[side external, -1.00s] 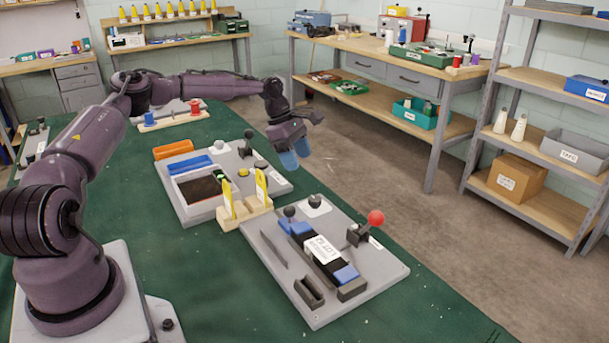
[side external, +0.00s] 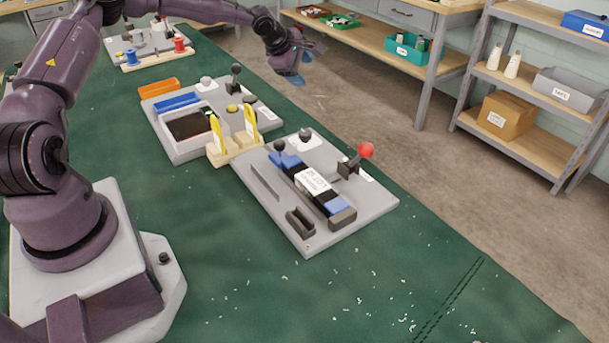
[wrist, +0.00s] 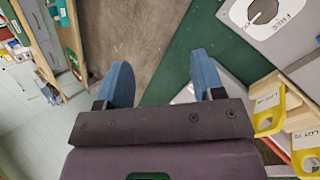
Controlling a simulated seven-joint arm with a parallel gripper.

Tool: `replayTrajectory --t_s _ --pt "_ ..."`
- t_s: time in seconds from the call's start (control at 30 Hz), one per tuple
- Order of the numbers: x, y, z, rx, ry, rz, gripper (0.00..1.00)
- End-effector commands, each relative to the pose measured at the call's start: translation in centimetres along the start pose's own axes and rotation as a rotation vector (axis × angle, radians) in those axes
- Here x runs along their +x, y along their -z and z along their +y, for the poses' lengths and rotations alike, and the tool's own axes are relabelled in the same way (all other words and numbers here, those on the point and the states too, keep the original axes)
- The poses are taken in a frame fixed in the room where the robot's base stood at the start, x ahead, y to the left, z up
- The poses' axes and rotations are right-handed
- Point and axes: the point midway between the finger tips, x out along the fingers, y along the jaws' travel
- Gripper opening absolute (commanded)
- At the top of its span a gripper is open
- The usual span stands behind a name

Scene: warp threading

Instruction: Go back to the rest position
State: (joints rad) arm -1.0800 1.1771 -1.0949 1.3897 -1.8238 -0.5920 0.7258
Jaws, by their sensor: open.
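My gripper (side external: 291,68) is up in the air past the far right edge of the green table, above the floor, in the side external view. In the wrist view my gripper (wrist: 162,84) shows its two blue fingertips spread wide apart with nothing between them. Bare floor and a strip of the green table (wrist: 185,55) lie beyond the fingers. Nothing is touching the gripper.
A grey plate (side external: 270,220) with a "LOT 12" block (side external: 313,180) and a red-knobbed lever (side external: 366,150) lies on the table. Yellow tags stand in a wooden holder (side external: 222,155). Behind it is a second grey plate (side external: 190,153). Shelves (side external: 520,145) stand at right.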

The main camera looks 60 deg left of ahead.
Motion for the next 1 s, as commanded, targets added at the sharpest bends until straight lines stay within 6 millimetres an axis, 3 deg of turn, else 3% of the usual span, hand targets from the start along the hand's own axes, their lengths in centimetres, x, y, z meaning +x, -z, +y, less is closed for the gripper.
replayTrajectory --t_s 0.07,0.17,0.3,0.43,0.57,0.7,1.0 --pt "-1.4 -3.5 0.9 0.194 -0.128 -0.029 0.62" --pt "-3.8 -8.8 0.4 0.471 -0.241 -0.118 0.62" --pt "-7.8 -14.9 -3.5 0.859 -0.264 -0.268 0.62" --pt "-11.8 -17.6 -8.9 1.177 -0.170 -0.377 0.62" --pt "-16.2 -17.4 -14.0 1.439 -0.015 -0.424 0.62" --pt "-21.4 -15.1 -18.4 1.652 0.171 -0.406 0.62" --pt "-31.7 -9.0 -24.1 1.940 0.393 -0.241 0.62"
